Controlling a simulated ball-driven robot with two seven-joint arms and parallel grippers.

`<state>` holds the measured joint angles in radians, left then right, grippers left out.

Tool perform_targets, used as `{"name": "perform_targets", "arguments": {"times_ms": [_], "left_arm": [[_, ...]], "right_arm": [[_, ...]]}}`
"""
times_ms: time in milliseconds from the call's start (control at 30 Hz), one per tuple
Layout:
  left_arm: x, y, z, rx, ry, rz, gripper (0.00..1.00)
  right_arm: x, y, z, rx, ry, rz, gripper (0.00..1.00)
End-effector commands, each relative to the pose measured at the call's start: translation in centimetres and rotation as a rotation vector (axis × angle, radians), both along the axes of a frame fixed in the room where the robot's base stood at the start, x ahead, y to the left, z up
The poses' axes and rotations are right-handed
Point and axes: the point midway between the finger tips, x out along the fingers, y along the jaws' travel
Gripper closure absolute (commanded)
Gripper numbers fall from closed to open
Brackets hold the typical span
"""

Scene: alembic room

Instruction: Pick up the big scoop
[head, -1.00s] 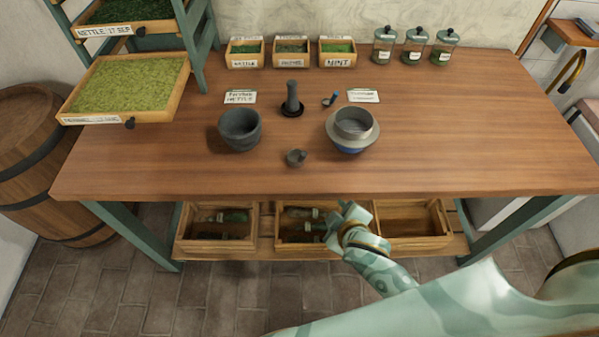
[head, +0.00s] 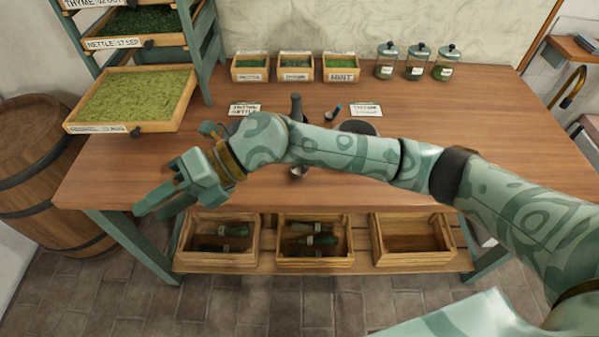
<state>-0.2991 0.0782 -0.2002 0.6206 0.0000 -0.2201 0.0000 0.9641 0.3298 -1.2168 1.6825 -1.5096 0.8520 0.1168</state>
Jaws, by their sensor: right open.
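My right gripper (head: 158,202) is open and empty. It is over the front left edge of the table (head: 490,110), with its fingers pointing down and left. My right arm comes in from the right and crosses the tabletop. A small dark blue, scoop-like thing (head: 335,110) lies in the middle of the table, behind my arm. I cannot tell whether it is the big scoop, and no other scoop shows clearly. My left gripper is out of view.
A dark pestle (head: 296,106) stands upright behind my arm. The sieve bowl (head: 358,127) is mostly hidden by the arm, and the grey mortar is hidden. A herb tray (head: 185,95) juts out at left. Wooden crates (head: 315,262) sit below. The right tabletop is clear.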

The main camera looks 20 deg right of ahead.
Motion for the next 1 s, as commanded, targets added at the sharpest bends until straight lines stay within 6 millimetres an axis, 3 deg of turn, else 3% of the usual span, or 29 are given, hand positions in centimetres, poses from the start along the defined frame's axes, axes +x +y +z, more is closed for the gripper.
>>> {"name": "perform_targets", "arguments": {"times_ms": [100, 167, 200, 300, 400, 533, 800, 1000], "left_arm": [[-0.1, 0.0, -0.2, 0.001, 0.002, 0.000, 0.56], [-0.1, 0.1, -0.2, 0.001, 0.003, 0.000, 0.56], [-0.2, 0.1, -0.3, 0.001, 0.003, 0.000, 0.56], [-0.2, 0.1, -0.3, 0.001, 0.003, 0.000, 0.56], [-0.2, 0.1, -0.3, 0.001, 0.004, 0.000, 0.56], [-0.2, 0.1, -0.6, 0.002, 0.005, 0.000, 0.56], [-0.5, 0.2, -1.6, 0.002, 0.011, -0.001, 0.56], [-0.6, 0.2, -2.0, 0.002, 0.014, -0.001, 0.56]], "right_arm": [[3.3, -6.9, -4.5, -0.532, -0.162, 0.116, 0.59], [5.8, -11.4, -5.3, -0.778, -0.203, 0.102, 0.59], [7.3, -14.3, -5.2, -0.920, -0.219, 0.074, 0.59], [10.4, -20.2, -3.8, -1.185, -0.233, -0.021, 0.59], [11.9, -23.6, -2.4, -1.327, -0.230, -0.096, 0.59], [12.4, -25.0, -3.0, -1.381, -0.223, -0.126, 0.59], [12.6, -25.7, -9.6, -1.377, -0.220, -0.123, 0.59], [12.8, -26.0, -12.5, -1.375, -0.224, -0.123, 0.59]]}}
